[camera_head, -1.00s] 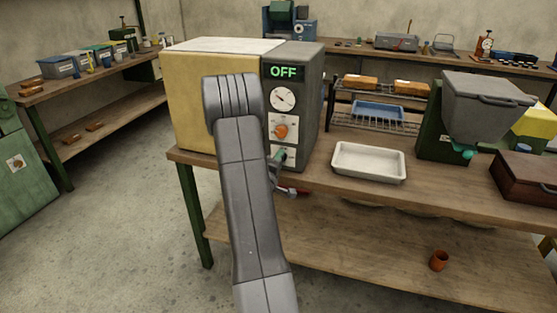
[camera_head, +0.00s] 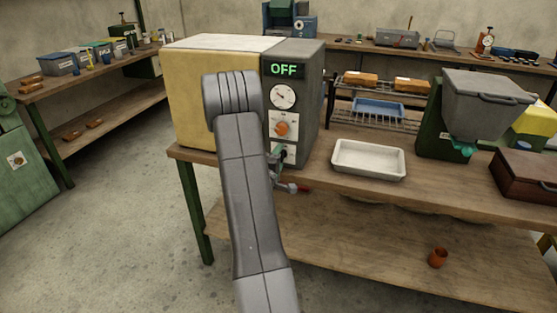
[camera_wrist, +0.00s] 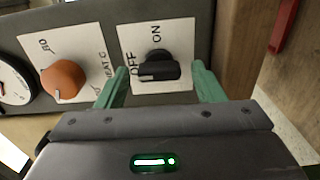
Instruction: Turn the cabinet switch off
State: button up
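The cabinet (camera_head: 215,95) has a cream body and a grey control panel; its green display (camera_head: 284,69) reads OFF. The black cabinet switch (camera_wrist: 158,67) sits on a white plate in the wrist view. Its bar lies sideways, its left end towards the OFF label; ON is above it. My gripper (camera_wrist: 160,76) is open, its green fingers on either side of the switch with visible gaps. In the head view my gripper (camera_head: 284,154) is at the lower panel, partly behind my arm, and the switch is mostly hidden.
An orange knob (camera_wrist: 63,80) sits beside the switch plate, with a round gauge (camera_head: 283,96) above it in the head view. A white tray (camera_head: 369,160) stands on the bench right of the cabinet. A red handle (camera_wrist: 284,25) is near the wrist view's right edge.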

jog(key=b+v, duration=0.1)
jog(key=v, duration=1.3)
jog(key=shift+w, duration=0.2)
jog(key=x, duration=1.3)
jog(key=shift+w+d+p, duration=0.15)
jog(key=shift+w+p, duration=0.15)
jog(key=shift+p, duration=0.15)
